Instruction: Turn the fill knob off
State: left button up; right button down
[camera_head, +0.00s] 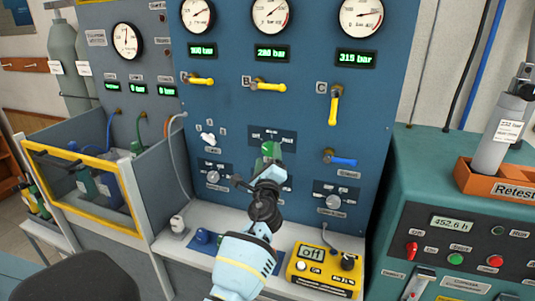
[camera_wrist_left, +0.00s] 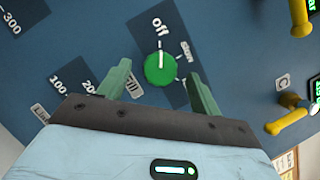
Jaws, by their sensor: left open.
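The fill knob (camera_wrist_left: 159,70) is a round green knob on a dark label plate of the blue panel. In the wrist view its white pointer line points up towards the word "off", with "slow" to its right. My left gripper (camera_wrist_left: 157,72) is open, with one green finger on each side of the knob. Gaps show between fingers and knob; I cannot tell the depth. My right gripper is not in view.
Yellow lever handles (camera_head: 268,86) sit above under gauges, and a blue lever (camera_head: 341,160) to the right. Below are a silver knob (camera_head: 333,201) and a yellow box (camera_head: 325,268) reading "Off" on the ledge. A teal console (camera_head: 410,180) stands at right.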

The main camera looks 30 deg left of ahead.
pick_arm(q)
jog(key=shift+v, duration=2.7)
jog(key=shift+f, duration=0.1)
jog(key=s+f+n+g+h, duration=0.4)
jog(key=s+f+n+g, duration=0.65)
jog(key=s+f, duration=1)
jog(key=s+d+f+n+g+h, duration=0.2)
jog(key=s+d, duration=0.2)
jog(key=s, duration=0.4)
jog(key=s+d+f+n+g+h, duration=0.25)
jog(key=s+d, duration=0.25)
jog(key=s, duration=0.3)
jog(key=s+d+f+n+g+h, duration=0.1)
jog(key=s+d+n+h, duration=0.2)
jog(key=s, duration=0.6)
jog(key=w+d+f+t+h, duration=0.1)
jog(key=w+d+f+t, duration=0.2)
jog(key=w+f+t, duration=0.3)
notch_tip(320, 180, down, 3)
jog(key=shift+w+d+f+m+t, duration=0.25)
jog(key=shift+d+m+t, duration=0.1)
jog(key=shift+t, duration=0.35)
